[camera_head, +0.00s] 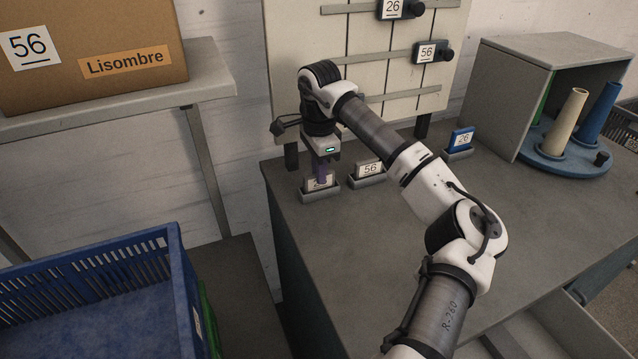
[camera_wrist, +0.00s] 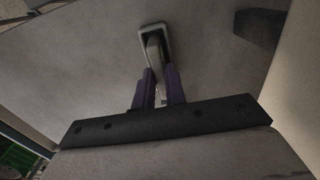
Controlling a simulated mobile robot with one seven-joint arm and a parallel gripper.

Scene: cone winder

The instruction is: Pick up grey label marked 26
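My gripper (camera_head: 321,173) points down over the leftmost label (camera_head: 313,184) on the bench, which stands in a small grey holder (camera_head: 320,195). The purple fingers cover most of that label's face, so its number is not readable. In the wrist view, the fingers (camera_wrist: 158,84) lie close on either side of the label (camera_wrist: 154,48), still in its holder; whether they press on it cannot be told. A grey label marked 26 (camera_head: 393,8) is on the upright board at the top. A blue label marked 26 (camera_head: 461,138) stands in a holder farther right.
A label marked 56 (camera_head: 369,168) stands just right of my gripper, and another 56 (camera_head: 427,52) is on the board (camera_head: 290,35). A grey housing with cones on a blue disc (camera_head: 565,160) stands at right. A blue crate (camera_head: 90,270) is at lower left. The bench front is clear.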

